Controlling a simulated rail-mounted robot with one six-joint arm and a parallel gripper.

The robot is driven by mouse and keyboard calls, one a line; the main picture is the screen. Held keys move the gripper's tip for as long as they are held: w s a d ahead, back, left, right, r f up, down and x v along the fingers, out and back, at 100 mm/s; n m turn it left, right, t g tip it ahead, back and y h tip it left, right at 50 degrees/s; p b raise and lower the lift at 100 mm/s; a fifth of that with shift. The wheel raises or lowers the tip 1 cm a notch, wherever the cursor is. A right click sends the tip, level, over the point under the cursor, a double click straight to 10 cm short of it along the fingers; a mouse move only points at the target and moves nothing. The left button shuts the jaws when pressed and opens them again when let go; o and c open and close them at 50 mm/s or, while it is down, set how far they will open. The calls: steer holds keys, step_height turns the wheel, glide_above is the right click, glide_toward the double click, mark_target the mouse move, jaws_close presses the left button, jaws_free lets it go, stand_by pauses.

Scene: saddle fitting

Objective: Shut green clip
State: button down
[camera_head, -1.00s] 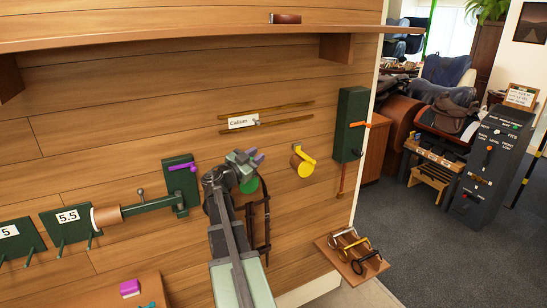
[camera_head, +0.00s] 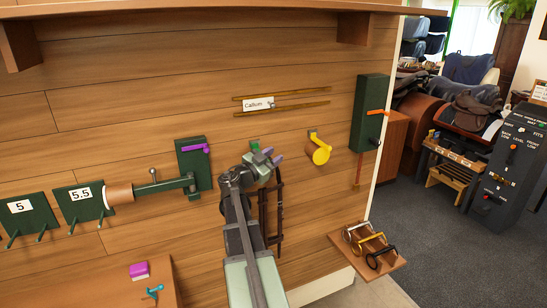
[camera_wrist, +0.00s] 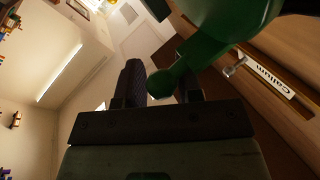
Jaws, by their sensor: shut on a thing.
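The green clip shows in the wrist view (camera_wrist: 226,18) as a large rounded green body with a short lever ending in a round knob. The knob lies between the two dark fingers of my gripper (camera_wrist: 160,84), which is shut on it. In the head view, my gripper (camera_head: 263,163) is at the wall below the nameplate. Only a small green part of the clip (camera_head: 268,151) shows there, and the rest is hidden behind my gripper. I cannot tell whether the clip is fully closed.
A yellow clip (camera_head: 319,150) is on the wall just right of my gripper. Dark straps (camera_head: 273,213) hang below it. A "Callum" nameplate (camera_head: 259,103) is above. A green box with an orange lever (camera_head: 371,112) is further right. A small shelf (camera_head: 388,266) holds several stirrup-like pieces.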

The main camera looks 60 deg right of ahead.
steer(key=shift+s+a+f, duration=0.2)
steer(key=shift+f, duration=0.4)
steer(key=c, duration=1)
jaws_free()
steer(key=shift+w, duration=0.4)
steer(key=shift+a, duration=0.1)
steer(key=v, duration=0.7)
steer(key=b+v, duration=0.1)
steer(key=v, duration=0.2)
steer(key=shift+s+a+r, duration=0.15)
steer(key=shift+a+r, duration=0.2)
steer(key=shift+a, duration=0.05)
